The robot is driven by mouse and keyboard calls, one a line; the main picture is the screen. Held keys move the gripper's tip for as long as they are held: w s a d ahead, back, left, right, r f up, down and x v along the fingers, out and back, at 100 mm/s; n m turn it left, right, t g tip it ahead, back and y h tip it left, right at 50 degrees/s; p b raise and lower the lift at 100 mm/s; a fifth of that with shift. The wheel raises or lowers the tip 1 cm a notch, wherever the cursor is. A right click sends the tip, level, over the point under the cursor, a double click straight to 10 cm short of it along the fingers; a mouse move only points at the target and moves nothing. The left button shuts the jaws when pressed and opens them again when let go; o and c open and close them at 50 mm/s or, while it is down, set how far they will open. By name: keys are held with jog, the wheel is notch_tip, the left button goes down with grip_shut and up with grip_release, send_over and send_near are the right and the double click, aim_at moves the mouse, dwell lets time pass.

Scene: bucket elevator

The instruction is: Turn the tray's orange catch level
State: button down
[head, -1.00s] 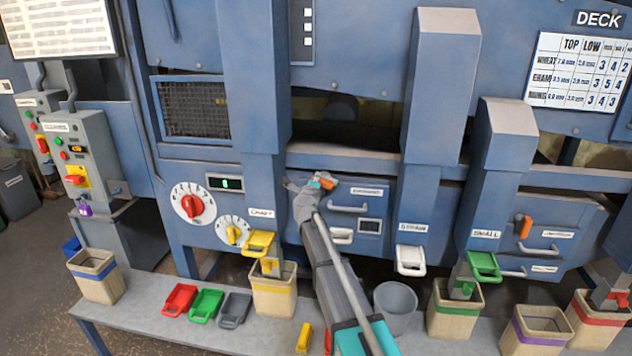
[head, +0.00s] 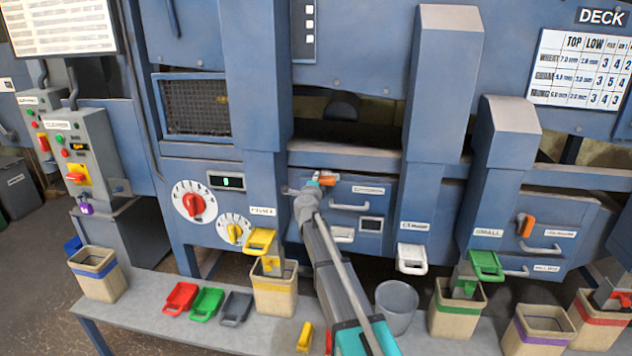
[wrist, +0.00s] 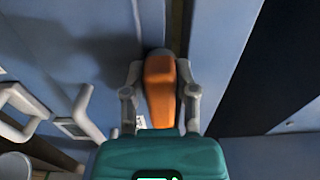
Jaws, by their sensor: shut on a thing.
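The orange catch (head: 327,178) sits at the upper left of the blue tray front (head: 375,208), left of the tray's label and handle. In the head view it lies close to level, partly hidden by my gripper (head: 316,183). In the wrist view the orange catch (wrist: 160,88) lies lengthwise between the two fingers of my gripper (wrist: 160,95). The fingers are shut on it from both sides. Another tray at the right has its own orange catch (head: 526,226), which stands upright, slightly tilted.
Blue column housings (head: 435,90) flank the tray. A white-handled slide (head: 411,258) and a yellow-handled slide (head: 259,241) hang below. A bench (head: 140,312) holds several bins, coloured scoops and a grey bucket (head: 396,308).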

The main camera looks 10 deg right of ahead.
jog(key=shift+c, duration=2)
grip_release()
jog(key=shift+s, duration=0.1)
jog(key=v, duration=1.1)
jog(key=shift+s+a, duration=0.2)
jog(key=shift+s, duration=0.15)
